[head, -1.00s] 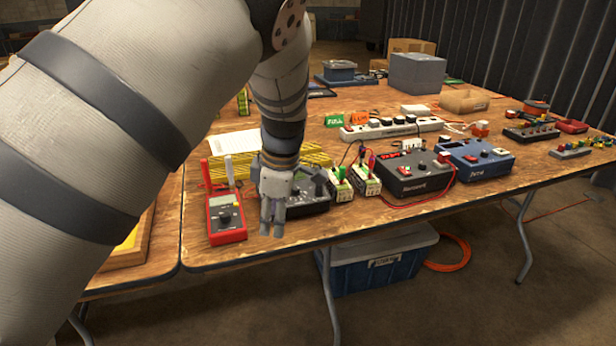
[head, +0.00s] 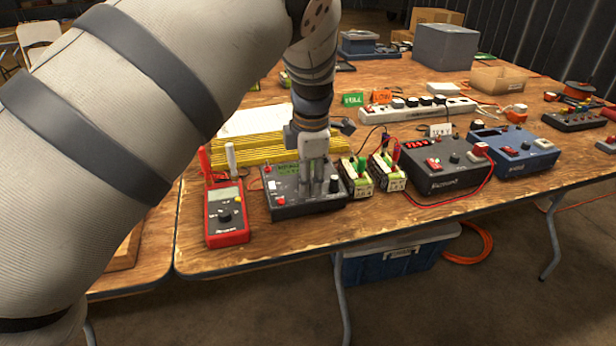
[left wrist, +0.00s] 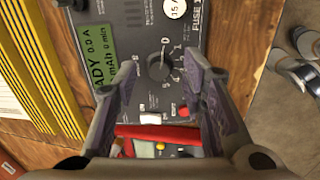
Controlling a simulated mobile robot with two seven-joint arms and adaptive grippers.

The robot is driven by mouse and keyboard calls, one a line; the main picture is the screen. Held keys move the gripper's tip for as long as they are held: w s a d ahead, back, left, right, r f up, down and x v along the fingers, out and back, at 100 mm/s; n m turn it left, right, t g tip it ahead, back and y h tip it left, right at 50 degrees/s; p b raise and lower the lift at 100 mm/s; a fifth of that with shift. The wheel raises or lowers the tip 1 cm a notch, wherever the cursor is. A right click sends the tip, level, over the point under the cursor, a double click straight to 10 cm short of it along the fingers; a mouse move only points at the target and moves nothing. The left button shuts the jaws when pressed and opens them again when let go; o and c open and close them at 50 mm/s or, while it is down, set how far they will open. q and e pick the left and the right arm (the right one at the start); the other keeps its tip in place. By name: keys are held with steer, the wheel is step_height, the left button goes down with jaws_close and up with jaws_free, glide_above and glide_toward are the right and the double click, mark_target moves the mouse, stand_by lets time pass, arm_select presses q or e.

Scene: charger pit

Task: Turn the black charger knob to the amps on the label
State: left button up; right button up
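A dark charger box (head: 290,207) with a green display stands near the table's front edge. In the left wrist view its black knob (left wrist: 158,67) sits on a dial with printed numbers, beside the green display (left wrist: 98,58) reading 0.0 A. My left gripper (head: 320,188) points down over the box. In the left wrist view its open fingers (left wrist: 160,80) stand either side of the knob, with a gap visible on both sides. Two small battery packs (head: 357,180) (head: 386,174) with labels stand right of the box; their print is too small to read. My right gripper is out of view.
A red multimeter (head: 226,215) stands close on the left. A dark unit with a red display (head: 445,180) and a blue unit (head: 515,158) stand to the right. Yellow ribbed material (head: 235,150) and a power strip (head: 415,108) lie behind. The front table edge is close.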

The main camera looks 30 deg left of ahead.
arm_select(q)
steer(key=shift+f, duration=0.25)
jaws_close()
